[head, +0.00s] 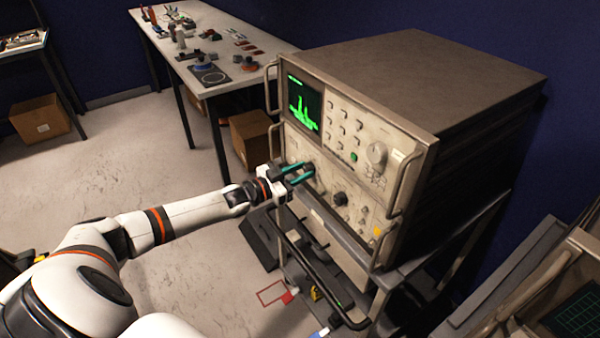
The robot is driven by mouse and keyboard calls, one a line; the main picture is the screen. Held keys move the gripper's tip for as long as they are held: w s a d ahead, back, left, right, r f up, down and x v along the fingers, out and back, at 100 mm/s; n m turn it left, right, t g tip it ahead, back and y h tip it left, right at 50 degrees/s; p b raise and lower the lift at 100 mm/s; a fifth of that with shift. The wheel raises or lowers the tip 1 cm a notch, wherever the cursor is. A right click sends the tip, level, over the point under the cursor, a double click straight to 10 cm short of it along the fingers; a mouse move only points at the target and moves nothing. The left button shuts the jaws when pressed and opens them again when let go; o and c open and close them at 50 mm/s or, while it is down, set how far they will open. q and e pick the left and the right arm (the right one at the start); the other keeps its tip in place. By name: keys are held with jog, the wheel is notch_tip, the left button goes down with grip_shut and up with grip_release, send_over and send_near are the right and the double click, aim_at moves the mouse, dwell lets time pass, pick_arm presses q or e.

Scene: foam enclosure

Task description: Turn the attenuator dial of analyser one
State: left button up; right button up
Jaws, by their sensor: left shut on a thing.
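The analyser (425,120) is a large beige instrument with a brown top on a wheeled cart, with a green trace on its screen (303,103). My left gripper (306,174) reaches its lower front panel at the left side, fingers pointing at the panel. It is shut on a dial there, which the fingers mostly hide, so I cannot read its marking or setting. A dark knob (340,199) sits to the right of the gripper on the same panel. A large pale knob (376,154) is on the upper panel. My right gripper is not in view.
A metal handle (402,184) stands out at the panel's right edge. The cart's push bar (318,285) runs below. A long table (215,45) with small parts stands behind, with cardboard boxes (250,135) below. Another instrument (575,315) is at lower right.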

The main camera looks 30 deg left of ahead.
pick_arm(q)
jog(key=m, duration=0.4)
jog(key=shift+m+b, duration=0.35)
jog(key=shift+m, duration=0.45)
jog(key=o, duration=1)
jog(key=shift+c, duration=0.2)
jog(key=shift+s+a+f, duration=0.1)
jog(key=shift+s+a, duration=0.05)
jog(key=shift+s, duration=0.3)
jog(key=b+v, duration=0.1)
jog(key=v, duration=1)
